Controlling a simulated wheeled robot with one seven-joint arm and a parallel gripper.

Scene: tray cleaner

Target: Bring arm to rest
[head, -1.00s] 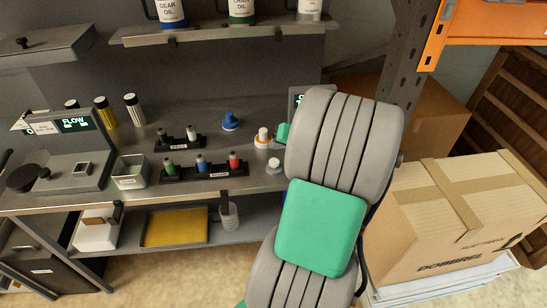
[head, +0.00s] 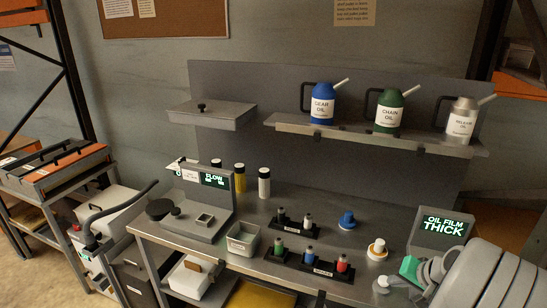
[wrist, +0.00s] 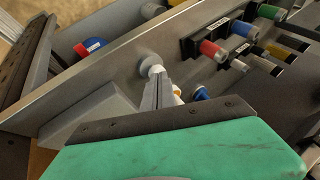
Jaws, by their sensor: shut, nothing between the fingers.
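My gripper (head: 398,283) is shut and empty at the lower right of the head view, above the bench's front edge. My arm with its green panel reaches in from the right corner. In the wrist view the closed grey fingers (wrist: 160,88) point toward a small white knob-like piece (wrist: 150,66) at the bench edge. That piece also shows in the head view (head: 382,284). I cannot tell whether the fingertips touch it.
The bench (head: 300,215) carries a grey bin (head: 243,239), racks of small bottles, a blue-topped piece (head: 346,220) and an orange-and-white piece (head: 377,249). An "OIL FILM THICK" display (head: 442,229) stands close behind my arm. Oil cans (head: 388,111) stand on the shelf above.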

